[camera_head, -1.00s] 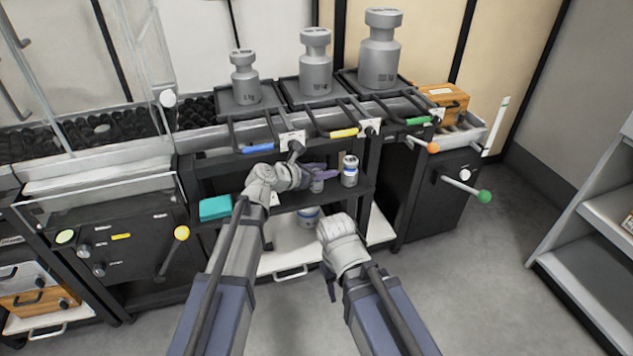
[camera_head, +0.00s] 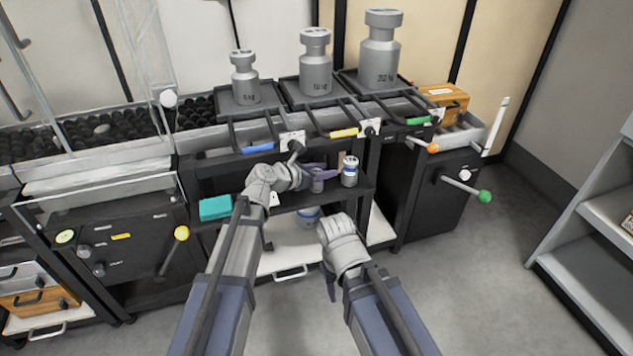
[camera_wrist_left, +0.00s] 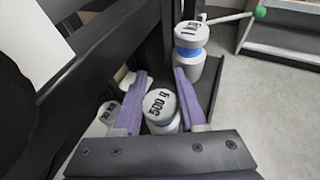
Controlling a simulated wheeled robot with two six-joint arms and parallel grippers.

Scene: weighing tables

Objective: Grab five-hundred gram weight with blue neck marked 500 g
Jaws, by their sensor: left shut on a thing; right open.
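The 500 g weight (camera_wrist_left: 160,108) shows in the left wrist view, a grey cylinder with a white top marked "500 g" and a blue band low on its neck. My left gripper (camera_wrist_left: 158,98) has its purple fingers on both sides of it and is shut on it. In the head view the weight (camera_head: 317,182) is small and partly hidden by my left gripper (camera_head: 318,172), at the shelf under the lever trays. My right gripper (camera_head: 330,286) hangs low in front of the shelves; its fingers are mostly hidden by its wrist.
A 1 kg weight (camera_wrist_left: 190,50) with a blue neck stands just beyond on the same shelf (camera_head: 365,190). A 10 kg weight (camera_wrist_left: 108,111) sits lower down. A teal box (camera_head: 215,208) lies at the shelf's left. Lever handles overhang the shelf. Open floor lies right.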

